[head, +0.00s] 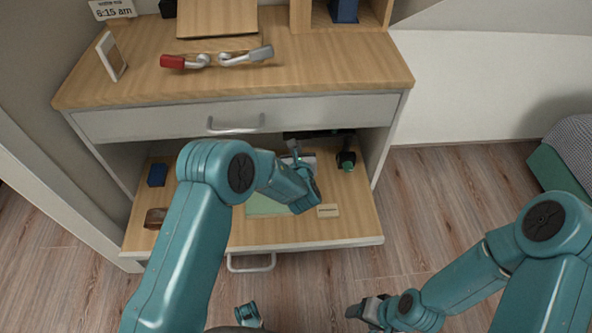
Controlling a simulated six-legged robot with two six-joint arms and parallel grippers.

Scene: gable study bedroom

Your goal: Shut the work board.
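The work board (355,225) is a wooden pull-out board below the white drawer of the desk. It stands pulled out toward me, with a metal handle (251,265) on its front edge. My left arm reaches over the board. Its gripper (297,152) is over the board's back middle, just below the drawer; its fingers are small and partly hidden by the wrist, so I cannot tell whether they are open. My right gripper (362,309) is low in front of the board, to the right of the handle and apart from it. Its opening is unclear.
On the board lie a blue box (157,174), a brown item (155,218), a green sheet (262,206), a pale block (328,211) and a dark item (346,160). The drawer (300,115) above looks shut. Bare floor lies right of the desk; a bed (570,155) stands far right.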

